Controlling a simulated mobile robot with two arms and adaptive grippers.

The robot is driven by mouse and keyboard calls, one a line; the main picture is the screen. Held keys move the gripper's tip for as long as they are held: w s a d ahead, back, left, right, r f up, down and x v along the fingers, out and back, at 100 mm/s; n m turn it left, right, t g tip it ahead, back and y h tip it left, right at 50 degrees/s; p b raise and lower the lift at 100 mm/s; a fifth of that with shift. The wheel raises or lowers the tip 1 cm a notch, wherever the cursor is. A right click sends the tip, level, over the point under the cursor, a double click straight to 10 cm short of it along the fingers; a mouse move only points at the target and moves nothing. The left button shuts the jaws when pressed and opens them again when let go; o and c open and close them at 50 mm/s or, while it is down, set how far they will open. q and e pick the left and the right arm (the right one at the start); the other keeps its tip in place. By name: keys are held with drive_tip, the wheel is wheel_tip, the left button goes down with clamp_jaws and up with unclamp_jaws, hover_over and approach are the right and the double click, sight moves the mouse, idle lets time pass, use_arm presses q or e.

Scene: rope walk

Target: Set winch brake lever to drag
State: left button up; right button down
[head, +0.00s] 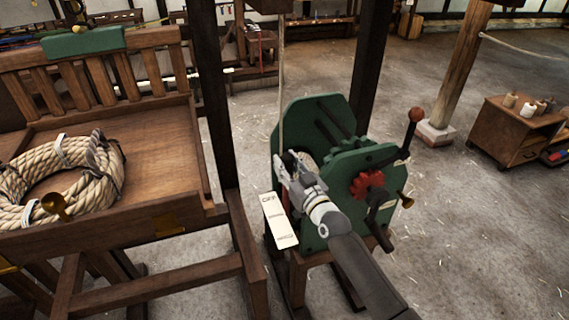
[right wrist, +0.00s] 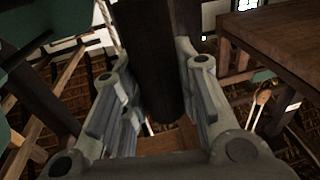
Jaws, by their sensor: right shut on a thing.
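The winch (head: 345,163) has green side plates, a red gear and a dark frame. A white label plate (head: 279,221) slants down at its left side; its top word reads OFF and the lower words are small. My right gripper (head: 287,168) reaches in from the lower right, just above this plate. It is shut on the brake lever, which the fingers mostly hide in the head view. In the right wrist view a dark bar, seemingly the lever (right wrist: 146,60), shows between the fingers. I cannot tell which mark it stands at. My left gripper is out of view.
A second lever with a brown ball knob (head: 416,115) rises at the winch's right. A wooden bench (head: 150,140) with a coil of rope (head: 95,180) stands at the left. Dark posts flank the winch. A small cabinet (head: 505,135) is at the right; floor between is clear.

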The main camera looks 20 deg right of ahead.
drive_tip(key=s+f+t+y+b, duration=0.1)
drive_tip(key=s+f+t+b, duration=0.1)
drive_tip(key=s+b, duration=0.4)
drive_tip(key=s+t, duration=0.1)
drive_tip(key=s, duration=0.2)
drive_tip(key=shift+d+n, duration=0.15)
drive_tip(key=shift+n, duration=0.25)
drive_tip(key=c, duration=1.1)
unclamp_jaws()
drive_tip(key=shift+r, duration=0.1)
drive_tip(key=v, duration=1.2)
